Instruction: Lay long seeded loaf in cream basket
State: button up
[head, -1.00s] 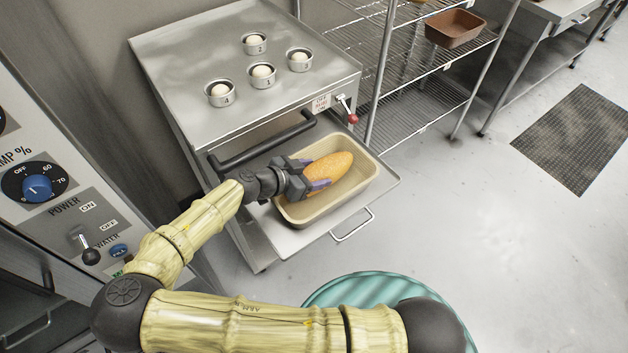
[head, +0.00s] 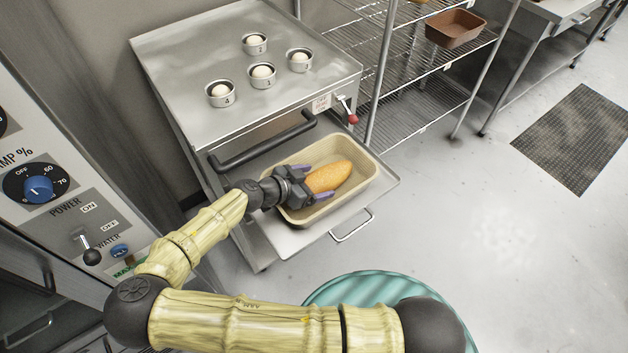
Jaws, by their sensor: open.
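The long seeded loaf (head: 329,176), golden brown, lies inside the cream basket (head: 372,166), along its length. The basket stands on a pulled-out metal tray or drawer. My gripper (head: 314,182) is open, its purple fingers on either side of the loaf's near end. The gripper body is over the left part of the basket and hides some of its inside. I cannot tell whether the fingers touch the loaf.
The metal cabinet top (head: 190,60) above the drawer holds several numbered cups (head: 262,76) with dough balls. A dark handle bar (head: 265,142) runs close behind the basket. A wire rack (head: 425,75) with a brown pan (head: 455,28) stands behind.

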jog(key=b+v, duration=0.1)
jog(key=v, duration=1.1)
dwell(1.3)
